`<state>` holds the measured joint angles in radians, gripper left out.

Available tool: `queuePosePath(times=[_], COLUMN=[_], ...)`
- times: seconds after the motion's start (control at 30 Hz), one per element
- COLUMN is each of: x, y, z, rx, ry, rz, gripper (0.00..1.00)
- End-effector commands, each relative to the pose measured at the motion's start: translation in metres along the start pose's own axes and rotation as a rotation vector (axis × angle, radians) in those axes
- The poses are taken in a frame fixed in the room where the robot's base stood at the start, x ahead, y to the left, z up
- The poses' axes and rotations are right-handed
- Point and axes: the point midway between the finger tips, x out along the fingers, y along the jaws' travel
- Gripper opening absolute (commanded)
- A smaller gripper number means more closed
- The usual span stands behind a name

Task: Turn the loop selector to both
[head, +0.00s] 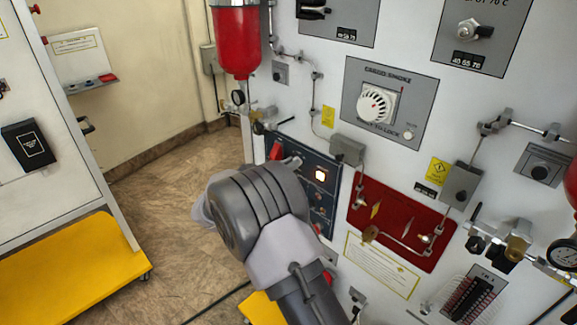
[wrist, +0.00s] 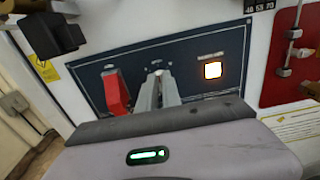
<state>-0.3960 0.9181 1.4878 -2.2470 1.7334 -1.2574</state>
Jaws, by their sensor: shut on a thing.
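The loop selector (wrist: 158,73) is on a dark blue panel (wrist: 207,100), between a red lever and a lit square lamp; only a small pale tip of it shows between my fingers. My gripper (wrist: 160,85) is shut on it, with the grey fingers reaching the panel. The selector's pointing direction and its labels are hidden or too small to read. In the head view my arm covers the lower left of the panel (head: 322,160), and the gripper (head: 291,163) shows only in part at the panel.
The red lever (wrist: 117,92) is close left of my fingers; the lit lamp (wrist: 213,70) is to the right. A black block (wrist: 50,36) juts out at the upper left. A red plate with fittings (head: 390,225) is right of the panel. Floor is free at left.

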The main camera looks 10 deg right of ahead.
Motion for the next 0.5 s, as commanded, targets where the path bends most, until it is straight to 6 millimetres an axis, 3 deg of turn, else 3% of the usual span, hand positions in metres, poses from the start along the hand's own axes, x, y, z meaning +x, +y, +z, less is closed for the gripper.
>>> queuePosePath(times=[0.1, 0.13, 0.2, 0.23, 0.5], x=[-0.0001, -0.0001, -0.0001, -0.0001, -0.0003], y=[-0.0001, -0.0001, -0.0001, -0.0001, 0.0000], z=[-0.0003, -0.0003, -0.0003, -0.0003, -0.0001], rx=[-0.001, -0.001, -0.001, -0.001, -0.001], ry=[0.000, 0.000, 0.000, 0.000, 0.000], rz=[0.000, 0.000, 0.000, 0.000, 0.000], gripper=[0.00, 0.15, 0.28, 0.31, 0.31])
